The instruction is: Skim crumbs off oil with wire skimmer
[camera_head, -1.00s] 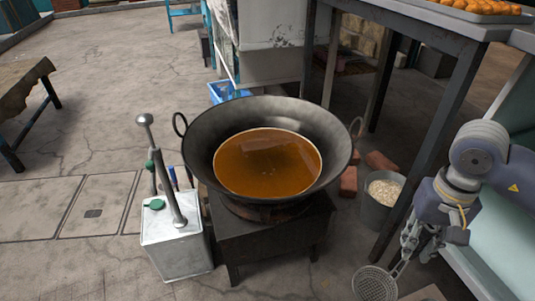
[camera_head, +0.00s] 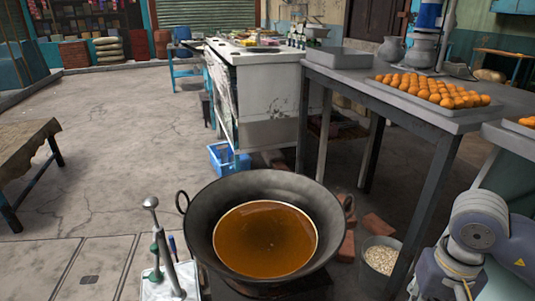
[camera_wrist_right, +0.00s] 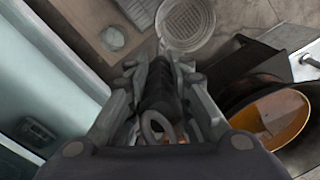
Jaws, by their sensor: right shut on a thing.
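A black two-handled wok (camera_head: 205,215) holds brown-orange oil (camera_head: 265,240); I cannot make out crumbs on it. The wok's oil also shows in the right wrist view (camera_wrist_right: 275,122). The wire skimmer (camera_wrist_right: 187,22) has a round mesh head, a dark ribbed handle and a ring at the handle's end. My right gripper (camera_wrist_right: 160,68) is shut on the skimmer's handle, off to the right of the wok, with the mesh head apart from it. In the head view that gripper is mostly cut off at the bottom edge. My left gripper is not in view.
A bucket of pale crumbs (camera_head: 381,258) stands right of the wok beside bricks (camera_head: 374,224). A metal table (camera_head: 350,82) bears a tray of orange balls (camera_head: 432,90).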

